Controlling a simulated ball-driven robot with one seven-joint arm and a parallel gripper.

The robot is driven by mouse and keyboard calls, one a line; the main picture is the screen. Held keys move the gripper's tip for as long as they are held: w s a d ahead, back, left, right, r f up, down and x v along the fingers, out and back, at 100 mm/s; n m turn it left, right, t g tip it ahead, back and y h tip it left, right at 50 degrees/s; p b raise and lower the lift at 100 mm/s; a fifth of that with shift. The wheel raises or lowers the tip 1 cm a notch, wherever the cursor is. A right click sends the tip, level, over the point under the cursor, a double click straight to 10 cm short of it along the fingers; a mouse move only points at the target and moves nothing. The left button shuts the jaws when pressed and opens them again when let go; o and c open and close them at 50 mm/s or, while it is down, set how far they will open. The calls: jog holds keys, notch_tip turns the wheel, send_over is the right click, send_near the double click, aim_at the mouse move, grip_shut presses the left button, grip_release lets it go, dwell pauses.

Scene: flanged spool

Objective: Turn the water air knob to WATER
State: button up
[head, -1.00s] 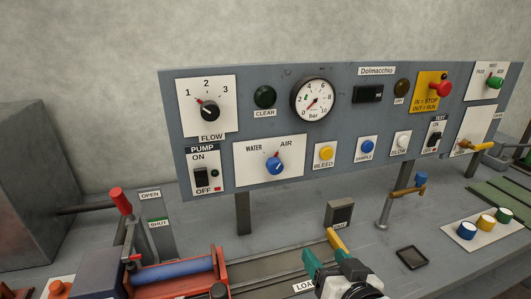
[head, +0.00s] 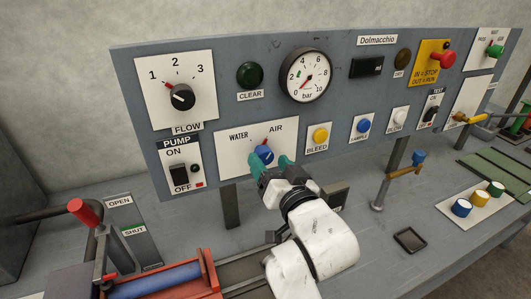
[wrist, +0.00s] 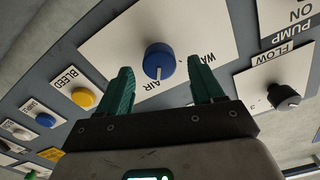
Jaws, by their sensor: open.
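The water air knob (head: 264,154) is a blue round knob on a white plate (head: 226,160) on the grey panel. Its red pointer leans up and right, toward the AIR label; WATER is at the upper left. In the wrist view the blue knob (wrist: 159,58) shows between the fingertips, its white mark facing the AIR print. My gripper (head: 271,165) is open, with green fingers in front of the plate, one on each side of the knob. In the wrist view my gripper (wrist: 160,72) has clear gaps to the knob on both sides. The fingers partly hide the knob's lower part in the head view.
The FLOW knob (head: 180,97) is above left, and the PUMP switch (head: 180,174) is left. The yellow BLEED button (head: 320,135) is close on the right. A red-topped lever (head: 82,210) stands at the lower left. A tap (head: 405,170) stands right of my arm.

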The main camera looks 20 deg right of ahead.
aim_at(266, 158)
jog(key=shift+w, duration=1.6)
jog(key=c, duration=1.1)
